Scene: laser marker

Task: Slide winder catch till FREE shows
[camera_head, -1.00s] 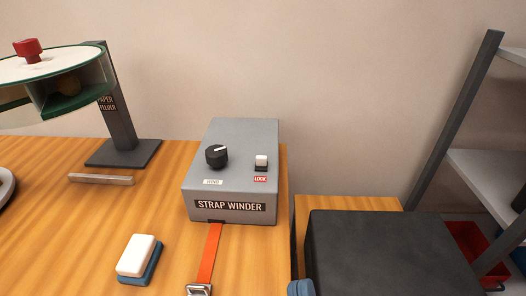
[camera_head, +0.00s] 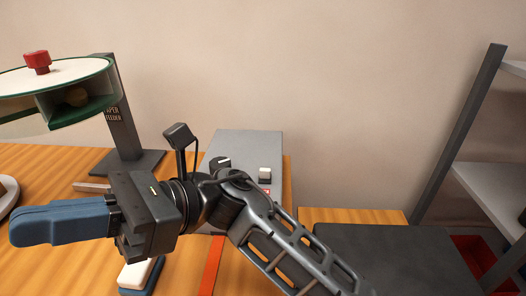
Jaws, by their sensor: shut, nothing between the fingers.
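The strap winder (camera_head: 250,143) is a grey box on the wooden table, now largely hidden behind my arm. Its white catch (camera_head: 265,173) shows at the right of the top face, with a sliver of a red label below it. The black round knob (camera_head: 220,162) shows partly above my arm. The winder's name plate is hidden. The orange strap (camera_head: 211,262) runs down towards the front. My gripper (camera_head: 30,226) is shut and empty, with blue fingers pointing left, well to the left of the winder and away from the catch.
The paper feeder (camera_head: 115,110) with its green-rimmed disc and red knob (camera_head: 37,62) stands at the left. A wooden bar (camera_head: 90,187) lies by its base. A white and blue block (camera_head: 135,276) sits under my gripper. A metal shelf (camera_head: 490,185) stands at the right.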

